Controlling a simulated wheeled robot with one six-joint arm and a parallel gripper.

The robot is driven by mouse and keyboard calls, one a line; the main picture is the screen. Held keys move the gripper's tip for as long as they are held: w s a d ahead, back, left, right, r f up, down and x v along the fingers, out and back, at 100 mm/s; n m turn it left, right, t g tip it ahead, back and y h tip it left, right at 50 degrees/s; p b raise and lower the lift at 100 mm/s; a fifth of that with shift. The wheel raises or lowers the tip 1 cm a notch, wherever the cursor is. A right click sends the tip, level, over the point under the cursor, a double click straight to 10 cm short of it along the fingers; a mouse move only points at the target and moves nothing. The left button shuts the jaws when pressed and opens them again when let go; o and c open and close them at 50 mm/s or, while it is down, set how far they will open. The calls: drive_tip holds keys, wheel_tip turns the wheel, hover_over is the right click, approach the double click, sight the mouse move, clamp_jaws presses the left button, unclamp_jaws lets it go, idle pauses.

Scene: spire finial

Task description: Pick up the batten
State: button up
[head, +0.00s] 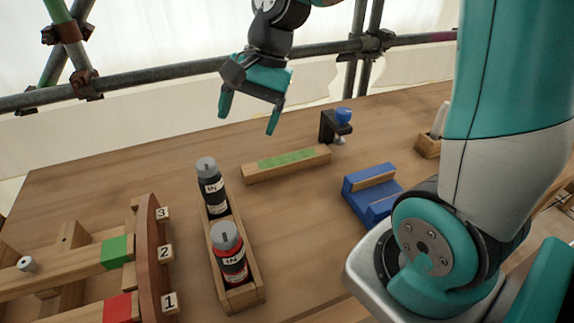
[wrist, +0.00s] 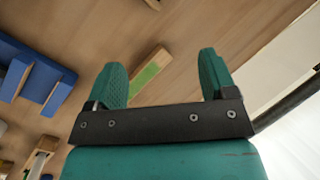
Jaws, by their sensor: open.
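The batten (head: 286,163) is a wooden bar with a green patch along its top. My gripper (head: 246,117) is open and empty, above the table and up from the batten, touching nothing. In the wrist view both teal fingers (wrist: 165,75) are spread apart.
A wooden tray (head: 245,298) holds a black-labelled bottle (head: 211,188) and a red bottle (head: 229,254). A blue block holder (head: 372,196) stands right, a black clamp with blue knob (head: 335,126) behind. A wooden frame with numbered tags (head: 165,252) is left. Scaffold poles (head: 180,72) run behind the table.

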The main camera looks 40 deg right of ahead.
drive_tip(key=w+d+f+m, duration=0.5)
drive_tip(key=w+d+m, duration=0.2)
drive_tip(key=d+m, duration=0.45)
approach(257, 166)
drive_tip(key=shift+t, duration=0.3)
drive_tip(key=x, duration=0.5)
drive_tip(key=shift+s+d+f+b, duration=0.1)
drive_tip(key=shift+s+d+b, duration=0.1)
drive_tip(key=shift+d+b, duration=0.15)
drive_tip(key=shift+a+x, duration=0.15)
drive_tip(key=shift+x, duration=1.2)
drive_tip(key=shift+a+x, duration=0.15)
drive_tip(key=shift+x, duration=1.25)
drive_tip(key=shift+s, duration=0.15)
drive_tip(key=c, duration=1.2)
drive_tip(key=shift+r, duration=0.2)
wheel_tip(257, 166, up, 19)
drive_tip(key=shift+r+p, duration=0.1)
drive_tip(key=shift+p, duration=0.6)
drive_tip(key=shift+r, duration=0.35)
